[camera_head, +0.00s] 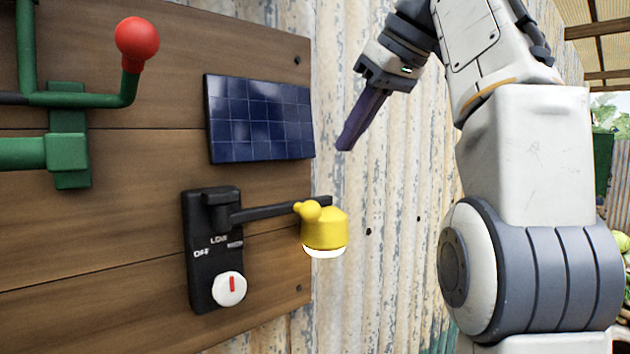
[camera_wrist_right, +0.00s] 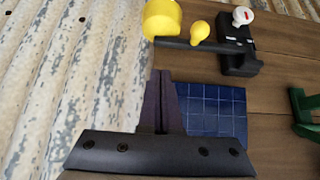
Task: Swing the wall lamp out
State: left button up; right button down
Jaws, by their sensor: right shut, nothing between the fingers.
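The wall lamp has a black base plate (camera_head: 200,262) on the wooden board, a black arm (camera_head: 265,212) reaching right, and a yellow lamp head (camera_head: 324,230) with a small yellow knob (camera_head: 308,210). The head hangs past the board's right edge, in front of the corrugated wall. The yellow head (camera_wrist_right: 162,19) and the arm (camera_wrist_right: 188,44) also show in the right wrist view. My right gripper (camera_head: 344,146) is shut and empty, above and right of the lamp head, apart from it. It shows in the right wrist view (camera_wrist_right: 160,128). My left gripper is not in view.
A blue solar panel (camera_head: 260,119) is mounted above the lamp. A white dial (camera_head: 229,289) with a red mark sits on the base near the lettering. A green lever with a red ball (camera_head: 137,42) is at upper left. The corrugated wall (camera_head: 390,240) is bare below my gripper.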

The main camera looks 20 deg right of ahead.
jog(key=shift+w+d, duration=0.1)
jog(key=shift+d, duration=0.05)
jog(key=shift+x, duration=4.95)
